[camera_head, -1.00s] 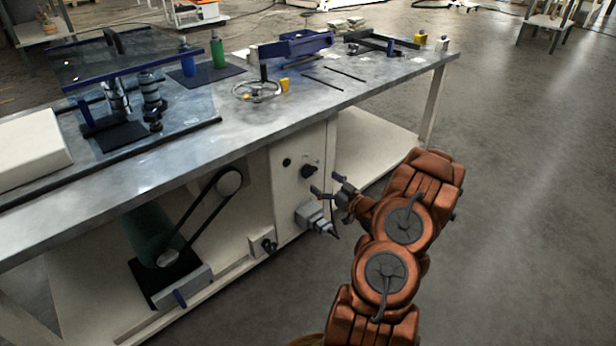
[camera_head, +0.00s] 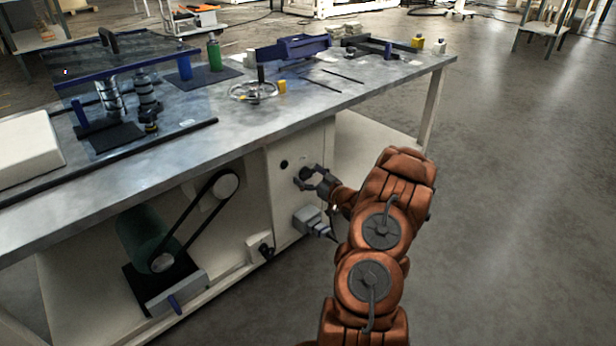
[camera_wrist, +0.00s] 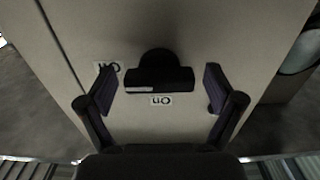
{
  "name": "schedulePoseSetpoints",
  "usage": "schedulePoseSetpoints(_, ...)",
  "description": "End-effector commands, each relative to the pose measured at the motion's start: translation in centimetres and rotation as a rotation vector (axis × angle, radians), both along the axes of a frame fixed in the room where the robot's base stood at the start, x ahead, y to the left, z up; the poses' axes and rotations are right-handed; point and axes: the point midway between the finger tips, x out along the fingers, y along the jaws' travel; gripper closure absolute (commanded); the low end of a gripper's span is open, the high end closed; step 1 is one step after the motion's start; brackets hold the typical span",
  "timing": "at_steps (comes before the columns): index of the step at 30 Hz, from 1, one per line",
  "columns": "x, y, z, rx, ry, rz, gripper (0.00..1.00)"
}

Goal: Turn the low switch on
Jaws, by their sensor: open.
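A black rotary switch (camera_wrist: 160,78) with a bar handle is on the pale panel in the wrist view. Its handle lies crosswise, with a pale mark on its left part. An upside-down "Off" label (camera_wrist: 108,68) is at its left and an upside-down "On" label (camera_wrist: 161,100) is beside it. My gripper (camera_wrist: 213,90) is open, one finger on each side of the handle, with gaps showing. In the head view my gripper (camera_head: 316,180) is at the cabinet's upper front panel and partly covers that switch. Another dark knob (camera_head: 265,250) sits on a small box lower down.
A grey plug box (camera_head: 310,220) juts from the panel just below my gripper. The metal tabletop (camera_head: 240,125) overhangs above. A belt drive (camera_head: 195,225) is at the left under the table. Open floor (camera_head: 510,220) is at the right.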

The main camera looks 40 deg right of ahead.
Motion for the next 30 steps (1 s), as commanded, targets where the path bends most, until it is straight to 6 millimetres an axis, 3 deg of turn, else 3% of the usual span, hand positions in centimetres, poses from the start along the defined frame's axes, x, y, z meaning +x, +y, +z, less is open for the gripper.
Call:
schedulePoseSetpoints(2, 0.0, 0.0, 0.0, 0.0, 0.0, 0.0, 0.11)
schedulePoseSetpoints(18, -0.01, 0.01, -0.01, 0.0, 0.0, 0.0, 0.68)
schedulePoseSetpoints(30, 0.0, 0.08, 0.07, -0.076, 0.004, 0.002, 0.69)
